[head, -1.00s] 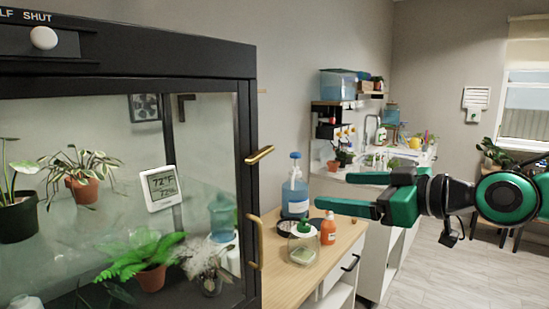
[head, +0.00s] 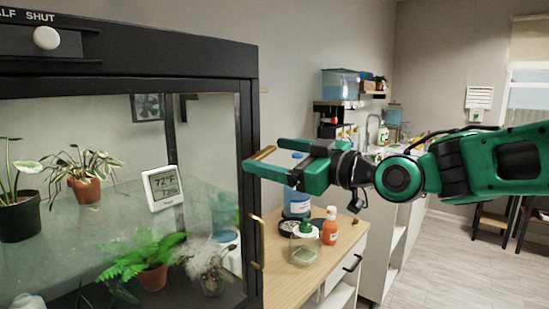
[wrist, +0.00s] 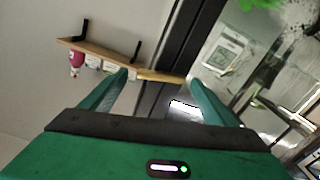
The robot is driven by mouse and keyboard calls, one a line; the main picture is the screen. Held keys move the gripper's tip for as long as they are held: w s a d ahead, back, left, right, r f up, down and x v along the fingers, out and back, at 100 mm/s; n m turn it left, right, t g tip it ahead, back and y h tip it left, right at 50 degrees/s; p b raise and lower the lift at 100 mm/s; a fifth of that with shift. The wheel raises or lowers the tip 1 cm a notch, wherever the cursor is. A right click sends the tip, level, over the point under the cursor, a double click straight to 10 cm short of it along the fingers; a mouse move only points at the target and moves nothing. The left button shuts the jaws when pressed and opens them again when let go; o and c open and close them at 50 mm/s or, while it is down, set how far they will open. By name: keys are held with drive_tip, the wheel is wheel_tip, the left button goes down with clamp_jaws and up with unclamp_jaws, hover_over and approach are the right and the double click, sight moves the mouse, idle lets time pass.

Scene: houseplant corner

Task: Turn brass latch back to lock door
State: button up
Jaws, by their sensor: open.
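The brass latch (head: 264,153) is on the right front post of the black-framed glass cabinet. It slants up and to the right, partly covered by my gripper (head: 262,156). My gripper is open, its green fingertips at the latch, one above and one below in the head view. In the wrist view the latch (wrist: 160,76) shows between the spread fingers of my gripper (wrist: 160,82); I cannot tell whether they touch it. The glass door (head: 100,215) looks closed, with a brass pull handle (head: 257,242) below the latch.
Potted plants and a thermometer (head: 163,187) show through the glass.

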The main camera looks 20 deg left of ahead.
drive_tip(key=shift+w+a, duration=0.15)
drive_tip(key=shift+a, duration=0.15)
drive_tip(key=shift+c, duration=0.7)
drive_tip(key=c, duration=0.9)
drive_tip(key=shift+w+d+m, duration=0.1)
drive_tip(key=shift+w+m, duration=0.05)
drive_tip(key=shift+m, duration=1.45)
drive_tip(key=o, duration=1)
drive_tip(key=shift+o, duration=0.2)
drive_tip(key=v, duration=1)
drive_tip(key=shift+d, duration=0.35)
